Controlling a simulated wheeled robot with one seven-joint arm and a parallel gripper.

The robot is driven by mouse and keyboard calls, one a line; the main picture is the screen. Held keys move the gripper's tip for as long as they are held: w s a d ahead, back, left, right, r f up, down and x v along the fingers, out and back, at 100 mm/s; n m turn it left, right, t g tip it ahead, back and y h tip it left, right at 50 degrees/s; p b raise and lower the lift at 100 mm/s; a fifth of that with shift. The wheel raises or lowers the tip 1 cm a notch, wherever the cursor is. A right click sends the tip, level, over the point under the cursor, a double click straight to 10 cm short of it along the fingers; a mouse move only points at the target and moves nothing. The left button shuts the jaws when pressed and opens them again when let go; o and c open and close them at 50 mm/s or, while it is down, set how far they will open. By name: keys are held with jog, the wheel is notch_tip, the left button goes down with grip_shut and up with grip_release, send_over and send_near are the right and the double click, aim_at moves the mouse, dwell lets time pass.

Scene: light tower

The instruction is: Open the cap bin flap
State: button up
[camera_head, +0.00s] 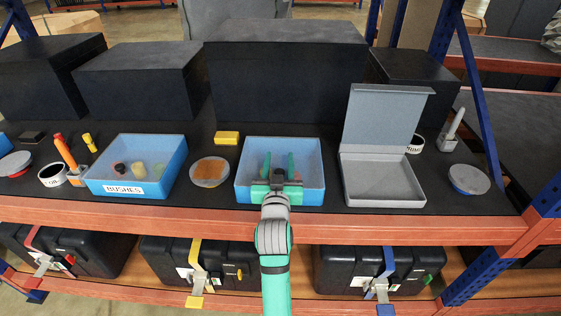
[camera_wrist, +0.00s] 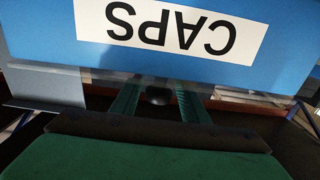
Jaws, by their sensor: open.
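The cap bin (camera_head: 312,197) is a blue open-looking box in the middle of the shelf. Its blue face fills the top of the wrist view, with a white CAPS label (camera_wrist: 165,27) upside down there. My gripper (camera_head: 278,158) is at the bin's front, and its two green fingers show against the bin's pale blue inside. The flap cannot be told from the bin, and my gripper hides part of the front.
A blue BUSHES bin (camera_head: 177,173) and a round orange-topped dish (camera_head: 210,171) stand to the left. A grey box with a raised lid (camera_head: 385,185) stands close on the right. A yellow block (camera_head: 227,138) lies behind. Black boxes line the back; the orange shelf edge (camera_head: 160,217) runs in front.

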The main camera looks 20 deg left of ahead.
jog(key=shift+d, duration=0.1)
grip_shut()
jog(key=shift+w+d+r, duration=0.15)
jog(key=shift+w+r, duration=0.05)
dwell(0.5)
